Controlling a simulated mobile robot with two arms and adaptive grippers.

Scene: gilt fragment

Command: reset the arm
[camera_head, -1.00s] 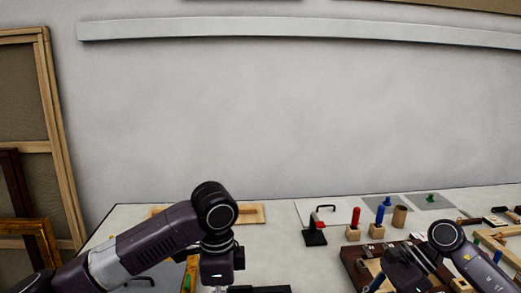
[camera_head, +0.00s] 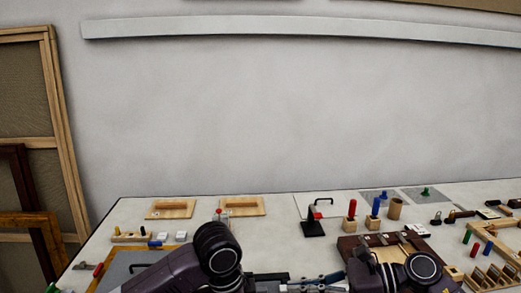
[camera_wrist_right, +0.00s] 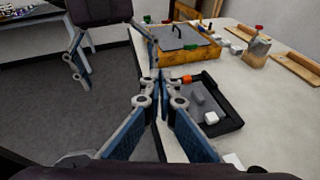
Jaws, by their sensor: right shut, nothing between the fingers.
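My right gripper (camera_wrist_right: 158,82) is shut and empty in the right wrist view, its two blue-grey fingers meeting at the tips. My left arm bends at a dark round joint at the bottom left of the head view. Part of my left gripper (camera_wrist_right: 79,58) shows at the upper left of the right wrist view, above the floor; whether its fingers are apart is unclear. No object is held in my right gripper.
The white table carries a black tray (camera_wrist_right: 235,123), a wooden box with a grey lid (camera_wrist_right: 178,38), wooden floats (camera_head: 171,208), a black stand (camera_head: 312,228) and handled tools in blocks (camera_head: 350,222). Frames lean at the left.

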